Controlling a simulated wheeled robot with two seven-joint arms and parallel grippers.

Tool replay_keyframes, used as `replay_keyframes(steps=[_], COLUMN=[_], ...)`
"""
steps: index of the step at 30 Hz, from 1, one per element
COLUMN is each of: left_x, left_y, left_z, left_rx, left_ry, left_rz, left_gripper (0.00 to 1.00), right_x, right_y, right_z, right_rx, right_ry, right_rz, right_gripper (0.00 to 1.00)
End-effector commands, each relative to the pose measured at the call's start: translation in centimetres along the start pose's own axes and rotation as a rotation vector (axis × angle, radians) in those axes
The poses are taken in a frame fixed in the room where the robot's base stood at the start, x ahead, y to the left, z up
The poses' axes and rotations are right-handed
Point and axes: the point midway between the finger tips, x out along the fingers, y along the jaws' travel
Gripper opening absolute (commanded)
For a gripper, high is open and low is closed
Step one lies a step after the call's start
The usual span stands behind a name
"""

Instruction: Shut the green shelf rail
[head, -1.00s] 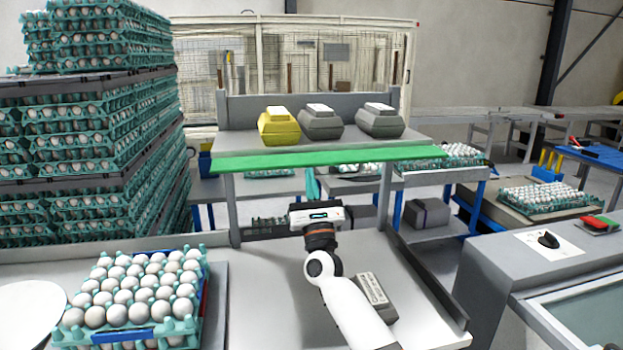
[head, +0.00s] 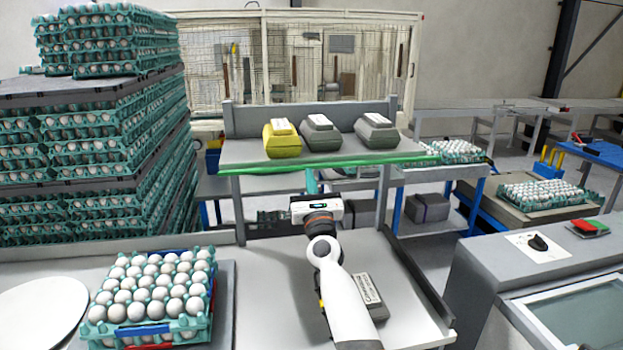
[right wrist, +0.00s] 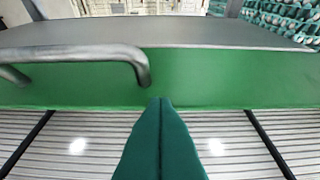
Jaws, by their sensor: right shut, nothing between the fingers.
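The green shelf rail (head: 390,161) runs along the front edge of the grey shelf (head: 240,150). It shows as a narrow strip in the head view and as a wide green band (right wrist: 220,80) in the right wrist view. My right gripper (head: 311,174) is shut and empty, with its teal fingers pointing up at the rail's underside. In the right wrist view the fingertips (right wrist: 160,101) overlap the band's lower edge; I cannot tell whether they touch it. My left gripper is not in view.
Yellow (head: 282,140) and grey egg cartons (head: 321,134) stand on the shelf. An egg tray (head: 150,329) sits on the table at left, and a grey box (head: 370,290) lies beside my right arm. A bent grey bar (right wrist: 80,52) crosses the wrist view.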

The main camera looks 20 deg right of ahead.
Motion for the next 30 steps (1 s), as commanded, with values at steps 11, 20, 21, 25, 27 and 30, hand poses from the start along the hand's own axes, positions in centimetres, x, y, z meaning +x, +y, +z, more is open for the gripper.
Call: replay_keyframes(steps=[11,20,21,25,27,30], left_x=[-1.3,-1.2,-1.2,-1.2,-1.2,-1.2], left_y=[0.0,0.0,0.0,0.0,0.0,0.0], left_z=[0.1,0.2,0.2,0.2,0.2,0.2], left_rx=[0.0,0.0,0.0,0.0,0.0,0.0], left_ry=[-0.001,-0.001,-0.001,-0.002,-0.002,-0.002], left_rz=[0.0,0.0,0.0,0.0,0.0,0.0], left_gripper=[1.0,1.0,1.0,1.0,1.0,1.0], right_x=[2.3,4.2,4.2,4.1,4.1,4.1], right_y=[0.0,0.0,0.0,0.0,0.0,0.0], right_z=[-2.7,-3.8,-3.8,-3.8,-3.8,-3.8], right_rx=[0.005,0.003,0.002,0.001,0.001,0.001], right_ry=[0.005,0.003,0.002,0.002,0.002,0.002], right_rz=[0.004,0.002,0.002,0.002,0.002,0.002], right_gripper=[0.0,0.0,0.0,0.0,0.0,0.0])
